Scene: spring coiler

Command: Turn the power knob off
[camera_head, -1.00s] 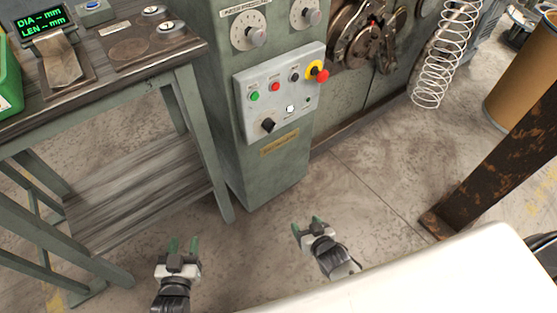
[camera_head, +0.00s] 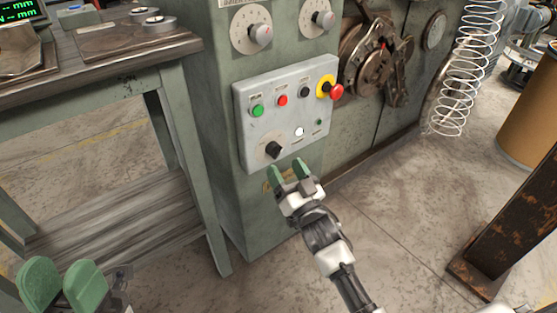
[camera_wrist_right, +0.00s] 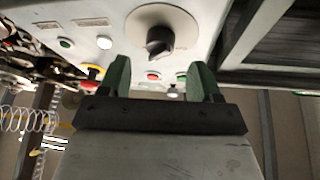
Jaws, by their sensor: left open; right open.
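The black power knob (camera_head: 273,149) sits at the lower left of the light grey control panel (camera_head: 250,133). In the right wrist view the knob (camera_wrist_right: 159,41) shows on its round grey plate, beyond the fingers and roughly centred between them. My right gripper (camera_head: 288,172) is open and empty, just below and right of the knob and apart from it. Its green fingers also show in the right wrist view (camera_wrist_right: 160,78). My left gripper (camera_head: 62,284) is open and empty at the lower left, far from the panel. The knob's label is too small to read.
Above the knob are a green button (camera_head: 257,111), a red button (camera_head: 282,100), a black button (camera_head: 305,91) and a red emergency stop (camera_head: 337,92). A white lamp (camera_head: 299,132) is right of it. A workbench (camera_head: 110,76) stands left; a rusty beam (camera_head: 503,215) stands right.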

